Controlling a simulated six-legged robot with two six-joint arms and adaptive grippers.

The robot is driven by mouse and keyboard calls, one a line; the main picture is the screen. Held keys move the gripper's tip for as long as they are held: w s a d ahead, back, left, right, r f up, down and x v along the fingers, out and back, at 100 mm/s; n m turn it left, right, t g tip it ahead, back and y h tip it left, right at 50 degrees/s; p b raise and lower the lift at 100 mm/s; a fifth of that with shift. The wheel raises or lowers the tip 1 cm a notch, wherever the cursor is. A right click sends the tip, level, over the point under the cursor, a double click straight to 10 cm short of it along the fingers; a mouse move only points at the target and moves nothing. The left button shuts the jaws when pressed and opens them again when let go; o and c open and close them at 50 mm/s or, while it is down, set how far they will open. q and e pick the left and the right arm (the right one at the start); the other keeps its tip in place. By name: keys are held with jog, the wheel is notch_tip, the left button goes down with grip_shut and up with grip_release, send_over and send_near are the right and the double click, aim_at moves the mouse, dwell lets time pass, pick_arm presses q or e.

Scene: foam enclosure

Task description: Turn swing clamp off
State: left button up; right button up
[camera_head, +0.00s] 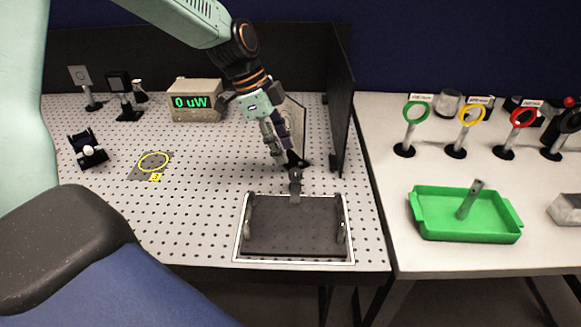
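My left gripper (285,152) reaches down from the upper left, over the perforated table. Its dark fingers are small and overlap dark parts behind them, so I cannot tell whether they are open or shut. Just below its tip is a small grey upright part (295,184), which looks like the swing clamp, at the back edge of a dark plate (290,236) with a white border. The gripper is at or just above this part; contact is unclear. More small grey uprights stand at the plate's left and right sides (340,228). My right gripper is not in view.
A dark upright panel (340,105) stands right of the gripper. A meter (194,101) reading "0 uW" is at the back. A green tray (465,227) and several coloured ring stands are on the white table at right.

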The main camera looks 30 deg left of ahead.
aim_at(294, 170)
pick_arm(q)
jog(key=shift+s+d+f, duration=0.15)
jog(key=shift+d+f, duration=0.95)
jog(key=shift+d, duration=0.15)
jog(key=f, duration=0.1)
jog(key=w+a+f, duration=0.1)
jog(key=f, duration=0.1)
jog(key=shift+w+a+f+b, duration=0.15)
jog(key=shift+f+b, duration=0.1)
jog(key=shift+b, duration=0.15)
jog(key=shift+s+d+r, duration=0.2)
jog(key=shift+d+r, duration=0.05)
jog(key=shift+d, duration=0.2)
jog(key=shift+s+d+r, duration=0.15)
jog(key=shift+d+r, duration=0.05)
jog(key=shift+d, duration=0.25)
jog(key=shift+w+a+f, duration=0.3)
jog(key=shift+a+f, duration=0.1)
jog(key=shift+a, duration=0.3)
jog(key=c, duration=0.4)
jog(key=shift+d+r, duration=0.25)
jog(key=shift+d, duration=0.05)
grip_shut()
jog(key=shift+a, duration=0.1)
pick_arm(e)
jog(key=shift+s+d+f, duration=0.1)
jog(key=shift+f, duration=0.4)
